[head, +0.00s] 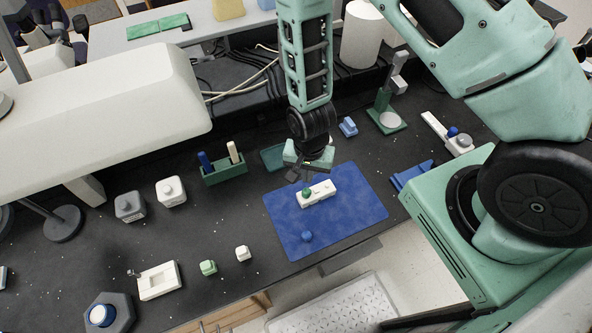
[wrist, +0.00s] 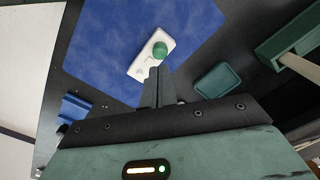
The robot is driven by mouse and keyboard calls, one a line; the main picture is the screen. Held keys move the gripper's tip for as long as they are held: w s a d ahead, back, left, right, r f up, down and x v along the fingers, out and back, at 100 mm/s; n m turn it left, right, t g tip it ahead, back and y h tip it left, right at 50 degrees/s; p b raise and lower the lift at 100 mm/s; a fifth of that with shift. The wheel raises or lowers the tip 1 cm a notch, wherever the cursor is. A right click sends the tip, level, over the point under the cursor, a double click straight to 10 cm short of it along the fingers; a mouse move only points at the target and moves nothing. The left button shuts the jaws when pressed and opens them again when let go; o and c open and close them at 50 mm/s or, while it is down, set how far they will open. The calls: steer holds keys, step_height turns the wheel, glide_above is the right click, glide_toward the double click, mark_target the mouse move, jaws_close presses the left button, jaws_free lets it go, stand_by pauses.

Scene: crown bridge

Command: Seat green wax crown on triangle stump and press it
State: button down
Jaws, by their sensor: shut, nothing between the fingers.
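The green wax crown (head: 306,191) sits at the left end of the white block (head: 322,193), which lies on the blue mat (head: 350,215). In the wrist view the crown (wrist: 160,49) is at one end of the block (wrist: 145,64), close to my fingertips. Whatever stump lies under the crown is hidden, so I cannot tell its shape or how fully the crown is seated. My gripper (head: 306,178) is shut and empty, just above the crown. In the wrist view its fingers (wrist: 160,72) are together; I cannot tell whether they touch the crown.
A blue ball (head: 307,236) lies on the mat's front part. A green holder (head: 225,172) and a shallow green tray (head: 273,158) stand left of my gripper. A small blue block (head: 348,127) and a green-based stand (head: 387,120) are behind.

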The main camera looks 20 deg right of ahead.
mark_target(307, 192)
steer(key=shift+f+b, duration=2.05)
steer(key=shift+f, duration=0.85)
steer(key=shift+f, duration=0.3)
steer(key=shift+r+p, duration=1)
steer(key=shift+r, duration=0.6)
step_height(307, 192, up, 17)
steer(key=b, duration=0.2)
